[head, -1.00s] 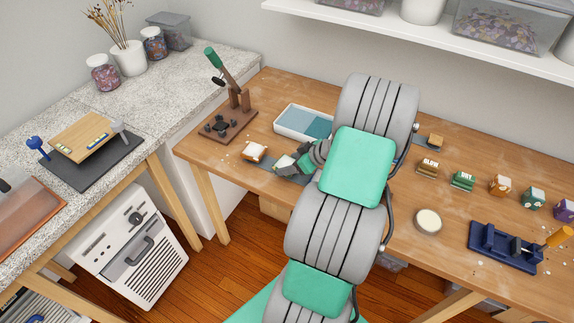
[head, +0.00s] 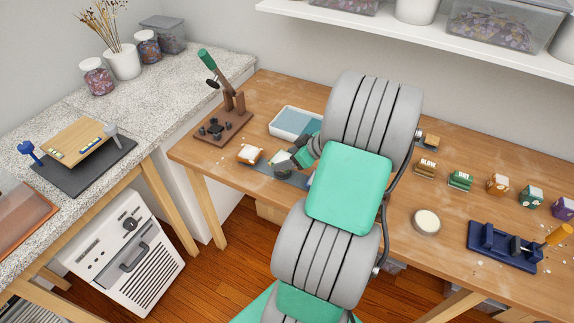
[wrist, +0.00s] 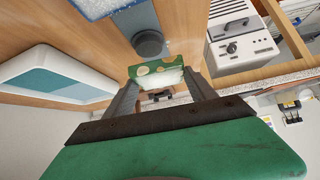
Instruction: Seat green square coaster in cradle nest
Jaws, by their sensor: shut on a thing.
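My gripper (wrist: 158,88) is shut on the green square coaster (wrist: 143,71), which has pale round patches and a whitish lower edge in the wrist view. In the head view my gripper (head: 284,163) is above the left part of the wooden bench, and the coaster is small and partly hidden by the fingers. A brown lever press (head: 226,120) with a green handle and small black posts stands to its left. A navy fixture (head: 505,248) with an orange-handled part stands at the right end. I cannot tell which of these holds the cradle nest.
An orange-and-white block (head: 250,154) sits just left of my gripper. A white tray (head: 284,131) with a blue-teal inside lies behind it. Several small blocks (head: 460,180) and a round pale-topped dish (head: 427,221) stand on the right. A dark grey cylinder (wrist: 148,43) shows beyond the coaster.

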